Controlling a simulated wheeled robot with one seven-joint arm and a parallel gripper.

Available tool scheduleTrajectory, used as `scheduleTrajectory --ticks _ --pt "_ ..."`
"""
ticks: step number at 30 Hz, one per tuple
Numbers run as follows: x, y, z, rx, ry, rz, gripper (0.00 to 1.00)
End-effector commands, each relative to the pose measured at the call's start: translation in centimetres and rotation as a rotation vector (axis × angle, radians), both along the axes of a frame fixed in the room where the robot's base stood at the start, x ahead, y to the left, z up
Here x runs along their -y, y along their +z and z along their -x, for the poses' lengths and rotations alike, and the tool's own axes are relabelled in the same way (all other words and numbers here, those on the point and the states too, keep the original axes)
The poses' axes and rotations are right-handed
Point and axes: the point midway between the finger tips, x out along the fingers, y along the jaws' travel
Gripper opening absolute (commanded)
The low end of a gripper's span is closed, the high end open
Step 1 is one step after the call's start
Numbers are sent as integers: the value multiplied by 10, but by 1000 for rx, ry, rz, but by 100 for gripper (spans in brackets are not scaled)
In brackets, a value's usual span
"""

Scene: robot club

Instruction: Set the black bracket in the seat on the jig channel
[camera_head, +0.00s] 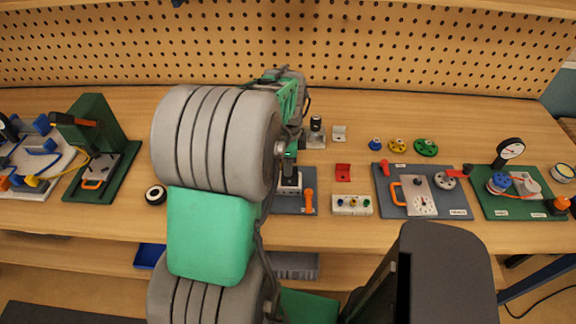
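My arm comes up from the bottom of the head view and hides much of the bench behind it. My gripper (290,180) points down over a grey jig board (294,207) with an orange clamp handle (309,200). A dark shape with a pale block below it shows at the gripper's end. I cannot tell which part is finger, black bracket or jig channel, nor whether the fingers are open or shut. The black bracket cannot be clearly made out. The seat is hidden or too small to see.
Right of the jig are a red bracket (343,172), a silver bracket (339,132) and a pale block with coloured knobs (352,205). A black-topped metal part (316,127) stands behind. A grey panel (447,203) and a green gauge board (515,206) stand further right.

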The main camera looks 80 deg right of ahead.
Motion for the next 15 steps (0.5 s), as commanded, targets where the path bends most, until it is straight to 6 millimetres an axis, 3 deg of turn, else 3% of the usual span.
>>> scheduleTrajectory --ticks 15 --pt "0 -3 0 0 0 -1 0"
